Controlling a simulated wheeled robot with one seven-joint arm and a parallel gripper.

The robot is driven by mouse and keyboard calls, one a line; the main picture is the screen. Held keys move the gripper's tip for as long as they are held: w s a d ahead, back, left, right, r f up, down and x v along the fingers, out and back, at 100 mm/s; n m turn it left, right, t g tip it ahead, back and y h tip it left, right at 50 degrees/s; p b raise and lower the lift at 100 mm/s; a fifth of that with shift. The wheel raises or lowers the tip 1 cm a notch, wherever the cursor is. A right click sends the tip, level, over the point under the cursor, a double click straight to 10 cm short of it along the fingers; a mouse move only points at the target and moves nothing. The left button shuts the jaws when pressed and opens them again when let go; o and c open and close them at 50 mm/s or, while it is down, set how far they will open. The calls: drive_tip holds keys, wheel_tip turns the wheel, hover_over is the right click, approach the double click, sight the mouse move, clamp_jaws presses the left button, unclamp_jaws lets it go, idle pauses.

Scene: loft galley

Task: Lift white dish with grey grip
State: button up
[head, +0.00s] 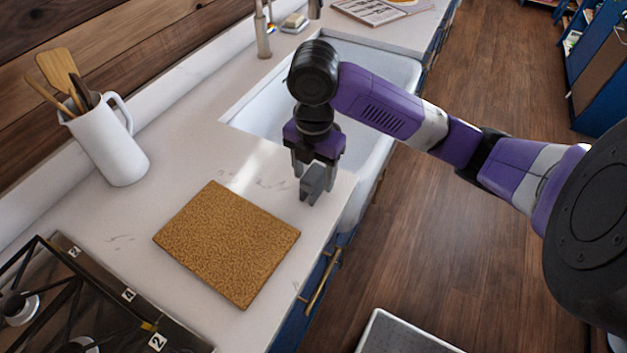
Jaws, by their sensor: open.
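I cannot make out a white dish with a grey grip in the head view. My gripper (309,188) points down over the pale counter (175,185), between the cork board and the white sink. Its grey fingers are apart and I see nothing held between them. The near finger partly hides the far one. I cannot tell how high the fingertips are above the counter.
A cork board (228,243) lies left of my gripper. A white jug (108,145) with wooden utensils stands near the wall. A black hob (110,310) is at the lower left, a white sink (262,105) behind. A white-rimmed grey object (400,337) shows at the bottom.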

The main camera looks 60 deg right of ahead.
wheel_tip(320, 180, down, 5)
drive_tip(key=shift+w+a+r, duration=0.1)
drive_tip(key=shift+w, duration=0.05)
clamp_jaws()
idle(0.4)
